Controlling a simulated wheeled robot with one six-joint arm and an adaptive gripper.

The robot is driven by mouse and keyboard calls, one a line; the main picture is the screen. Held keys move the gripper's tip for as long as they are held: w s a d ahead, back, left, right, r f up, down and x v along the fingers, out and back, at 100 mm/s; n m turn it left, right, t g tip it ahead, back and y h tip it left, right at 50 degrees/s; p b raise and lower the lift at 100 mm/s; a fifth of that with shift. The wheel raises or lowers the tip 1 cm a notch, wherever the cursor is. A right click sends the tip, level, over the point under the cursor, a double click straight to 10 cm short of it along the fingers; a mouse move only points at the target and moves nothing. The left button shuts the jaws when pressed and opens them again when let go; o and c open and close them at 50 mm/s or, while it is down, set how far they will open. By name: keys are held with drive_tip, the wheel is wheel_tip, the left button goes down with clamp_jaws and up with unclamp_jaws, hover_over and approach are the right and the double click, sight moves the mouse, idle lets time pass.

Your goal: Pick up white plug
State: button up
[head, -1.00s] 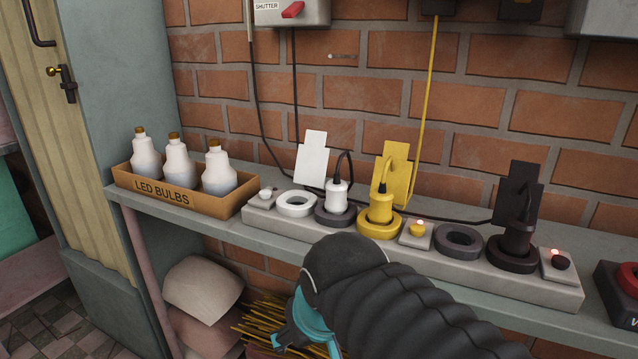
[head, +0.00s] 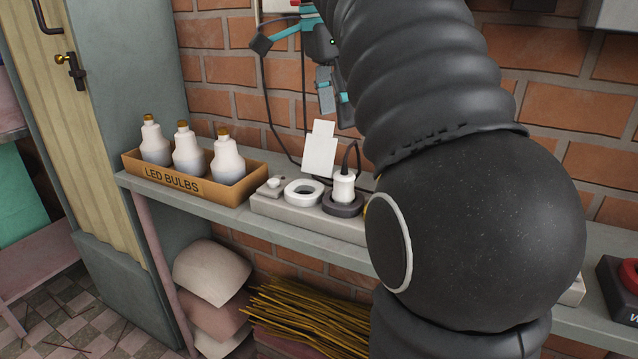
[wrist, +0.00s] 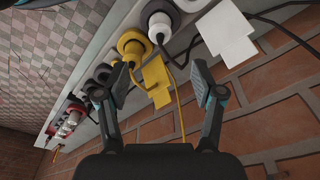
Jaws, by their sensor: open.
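The white plug (head: 344,187) stands upright in a dark round socket on the grey strip, with a black cord rising from its top. It also shows in the wrist view (wrist: 160,22), at the top and beyond my fingertips. My gripper (head: 293,69) is raised in front of the brick wall, above the plug and to its left in the head view. In the wrist view its two fingers (wrist: 164,88) are spread apart with nothing held between them. The yellow plug (wrist: 133,46) and its yellow tag (wrist: 156,78) show in the wrist view between and beyond the fingers.
A white tag (head: 320,149) stands behind the white plug. A white ring socket (head: 304,192) and a small white switch (head: 272,184) lie to its left. A box of LED bulbs (head: 190,182) is farther left on the shelf. My arm hides the strip's right part in the head view.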

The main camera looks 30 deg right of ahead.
sight(343, 174)
drive_tip(key=f, duration=0.4)
drive_tip(key=d+f, duration=0.1)
drive_tip(key=f, duration=0.4)
drive_tip(key=d+f+b, duration=0.1)
drive_tip(key=f, duration=0.3)
drive_tip(key=shift+s+f, duration=0.1)
drive_tip(key=shift+f, duration=0.1)
drive_tip(key=c, duration=1.2)
